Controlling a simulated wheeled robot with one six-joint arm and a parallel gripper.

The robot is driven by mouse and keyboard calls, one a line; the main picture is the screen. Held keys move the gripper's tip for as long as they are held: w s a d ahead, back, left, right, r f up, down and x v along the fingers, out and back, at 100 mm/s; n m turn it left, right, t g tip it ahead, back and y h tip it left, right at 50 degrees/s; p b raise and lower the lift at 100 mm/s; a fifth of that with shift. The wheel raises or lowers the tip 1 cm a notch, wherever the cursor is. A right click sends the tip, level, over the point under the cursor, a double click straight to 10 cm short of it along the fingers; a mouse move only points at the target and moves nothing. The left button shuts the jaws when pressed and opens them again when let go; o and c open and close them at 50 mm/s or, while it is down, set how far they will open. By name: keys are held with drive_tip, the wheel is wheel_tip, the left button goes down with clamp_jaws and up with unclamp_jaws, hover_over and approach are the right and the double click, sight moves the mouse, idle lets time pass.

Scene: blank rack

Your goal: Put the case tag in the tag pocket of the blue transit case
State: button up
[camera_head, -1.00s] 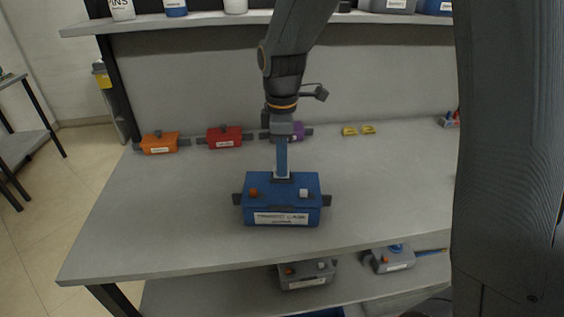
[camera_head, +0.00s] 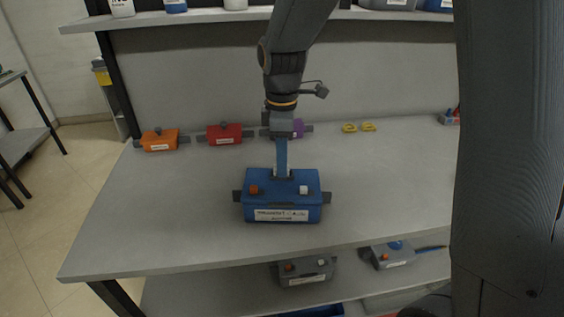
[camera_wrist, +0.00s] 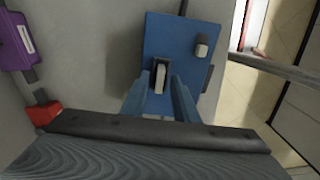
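The blue transit case (camera_head: 262,206) stands upright on the table, its white label facing front. An orange knob (camera_head: 254,189) and a white knob (camera_head: 304,189) sit on its lid. My gripper (camera_head: 282,175) points straight down at the middle of the lid, beside a dark fitting there. In the wrist view my gripper (camera_wrist: 161,80) has its fingers on either side of a small pale upright piece (camera_wrist: 160,75), which may be the case tag. I cannot tell whether the fingers touch it. The tag pocket cannot be made out clearly; the fingers partly cover that spot.
Orange (camera_head: 159,141), red (camera_head: 223,134) and purple (camera_head: 298,130) cases stand along the back. Two small yellow items (camera_head: 359,128) lie right of them. Grey cases (camera_head: 303,271) sit on the lower shelf. The table is clear on both sides of the blue case.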

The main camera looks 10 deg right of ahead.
wheel_tip(320, 180, up, 12)
drive_tip(key=b, duration=0.2)
drive_tip(key=shift+f+b, duration=0.2)
drive_tip(key=shift+b, duration=0.15)
